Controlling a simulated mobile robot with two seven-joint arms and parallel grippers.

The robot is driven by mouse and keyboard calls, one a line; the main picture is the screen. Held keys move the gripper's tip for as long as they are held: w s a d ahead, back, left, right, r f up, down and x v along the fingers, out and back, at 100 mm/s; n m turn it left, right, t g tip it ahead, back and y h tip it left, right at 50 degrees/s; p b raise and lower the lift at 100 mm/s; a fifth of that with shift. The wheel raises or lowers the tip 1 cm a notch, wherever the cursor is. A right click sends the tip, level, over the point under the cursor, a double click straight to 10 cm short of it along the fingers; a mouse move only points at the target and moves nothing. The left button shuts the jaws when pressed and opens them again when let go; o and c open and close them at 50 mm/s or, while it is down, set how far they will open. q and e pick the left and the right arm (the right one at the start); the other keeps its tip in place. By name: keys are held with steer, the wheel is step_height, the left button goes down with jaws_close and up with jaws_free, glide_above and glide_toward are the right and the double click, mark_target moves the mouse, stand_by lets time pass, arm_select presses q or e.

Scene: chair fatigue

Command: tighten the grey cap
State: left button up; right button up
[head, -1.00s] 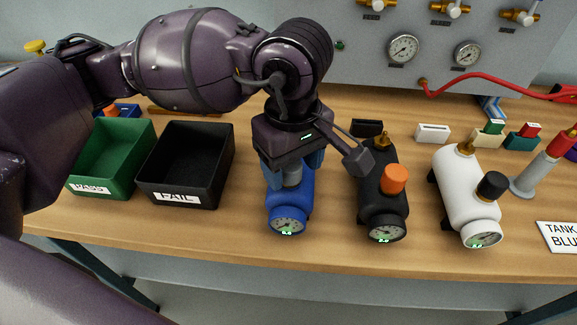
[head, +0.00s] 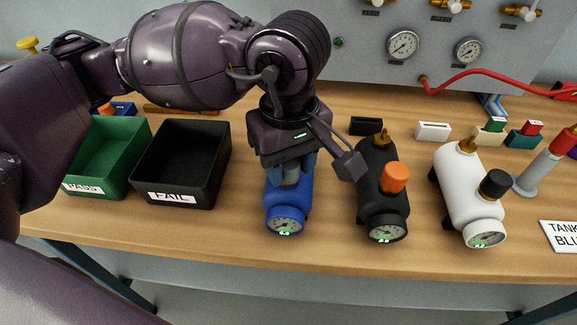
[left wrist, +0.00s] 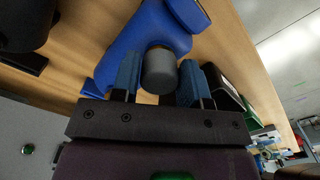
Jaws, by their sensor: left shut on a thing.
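The grey cap (head: 291,174) sits on top of the blue tank (head: 288,205), whose round gauge faces the front. My left gripper (head: 290,168) comes down over the cap from above and is shut on it. In the left wrist view the grey cap (left wrist: 159,72) lies between the two blue fingers, with the blue tank (left wrist: 150,30) beyond it. In the head view the gripper hides part of the cap and the back of the tank. My right gripper is in neither view.
A black tank with an orange cap (head: 396,177) stands close to the right, then a white tank (head: 465,195) with a black cap. A black FAIL bin (head: 180,196) and green PASS bin (head: 90,187) stand left. A gauge panel (head: 435,75) is behind.

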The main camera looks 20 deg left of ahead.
arm_select(q)
steer(key=shift+w+m+b, duration=0.15)
steer(key=shift+m+b, duration=0.5)
steer(key=shift+m, duration=0.45)
steer(key=shift+c, duration=0.4)
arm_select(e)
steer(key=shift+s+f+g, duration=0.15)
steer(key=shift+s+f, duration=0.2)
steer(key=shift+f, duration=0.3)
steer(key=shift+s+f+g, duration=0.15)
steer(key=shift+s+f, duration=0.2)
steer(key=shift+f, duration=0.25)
arm_select(q)
steer(key=o, duration=0.9)
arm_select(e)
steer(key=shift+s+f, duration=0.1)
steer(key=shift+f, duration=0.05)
arm_select(q)
steer(key=shift+n+p, duration=0.35)
steer(key=shift+n, duration=1.45)
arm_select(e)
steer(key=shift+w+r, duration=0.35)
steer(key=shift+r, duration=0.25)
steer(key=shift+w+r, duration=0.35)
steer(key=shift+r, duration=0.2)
arm_select(q)
steer(key=shift+p, duration=0.3)
